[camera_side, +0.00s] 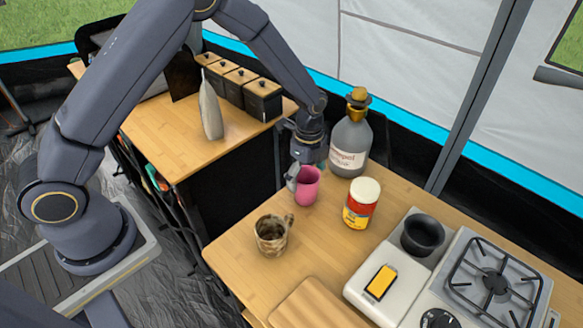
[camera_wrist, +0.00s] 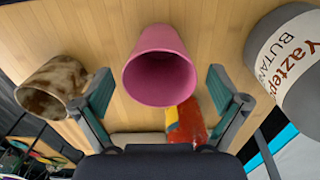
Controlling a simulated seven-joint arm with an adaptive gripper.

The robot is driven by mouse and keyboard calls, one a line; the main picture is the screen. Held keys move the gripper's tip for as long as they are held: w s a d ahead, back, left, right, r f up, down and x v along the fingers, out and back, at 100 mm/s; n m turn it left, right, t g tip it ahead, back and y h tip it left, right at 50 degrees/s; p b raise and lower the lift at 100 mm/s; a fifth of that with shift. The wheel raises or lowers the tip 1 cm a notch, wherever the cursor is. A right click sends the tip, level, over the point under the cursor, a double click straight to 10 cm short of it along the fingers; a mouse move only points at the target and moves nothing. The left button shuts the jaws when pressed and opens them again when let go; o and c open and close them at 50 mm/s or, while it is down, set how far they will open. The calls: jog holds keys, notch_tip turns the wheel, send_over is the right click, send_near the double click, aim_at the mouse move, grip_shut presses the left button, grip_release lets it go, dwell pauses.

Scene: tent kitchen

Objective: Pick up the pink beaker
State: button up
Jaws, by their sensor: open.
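The pink beaker (camera_side: 306,187) stands upright on the wooden counter in the side view. In the wrist view the beaker (camera_wrist: 160,66) is in the upper middle, with its open mouth facing the camera. My gripper (camera_side: 299,174) is just behind and to the left of the beaker in the side view, close to its rim. In the wrist view my gripper (camera_wrist: 160,92) is open, with one finger on each side of the beaker and gaps between. I cannot tell exactly how far the fingertips reach along the beaker.
A brown mug (camera_side: 271,236) stands front-left of the beaker, a red-and-yellow jar (camera_side: 361,205) to its right. A large grey bottle (camera_side: 349,143) stands close behind. A black cup (camera_side: 422,234) and stove (camera_side: 490,285) are at right. Bare counter lies between mug and jar.

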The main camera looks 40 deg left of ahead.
notch_tip(320, 180, down, 2)
jog(key=shift+f, duration=0.25)
jog(key=c, duration=1.1)
